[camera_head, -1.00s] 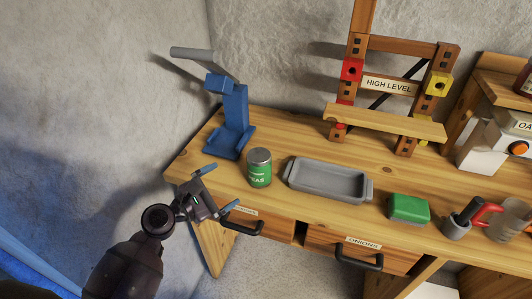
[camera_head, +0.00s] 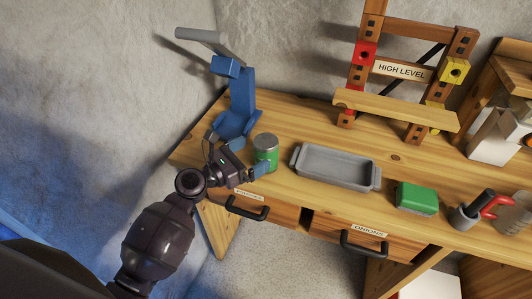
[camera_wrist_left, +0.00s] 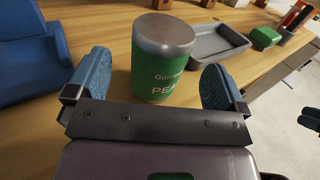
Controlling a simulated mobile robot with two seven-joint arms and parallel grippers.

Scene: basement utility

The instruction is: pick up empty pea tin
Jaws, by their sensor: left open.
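The pea tin (camera_head: 265,148) is a green-labelled can with a grey metal top, standing upright on the wooden workbench. In the left wrist view the tin (camera_wrist_left: 162,58) stands in front of my left gripper, between the lines of its two blue fingers. My left gripper (camera_head: 240,153) is open, with its fingers spread just left of and in front of the tin. In the left wrist view the gripper (camera_wrist_left: 157,88) shows a gap on both sides of the tin; I cannot tell whether the tin is between the fingertips.
A blue can crusher (camera_head: 240,105) with a grey handle stands behind the gripper. A grey tray (camera_head: 335,168) lies right of the tin, then a green block (camera_head: 416,197). A wooden rack (camera_head: 400,70) stands behind. Drawers with black handles (camera_head: 363,245) are along the front.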

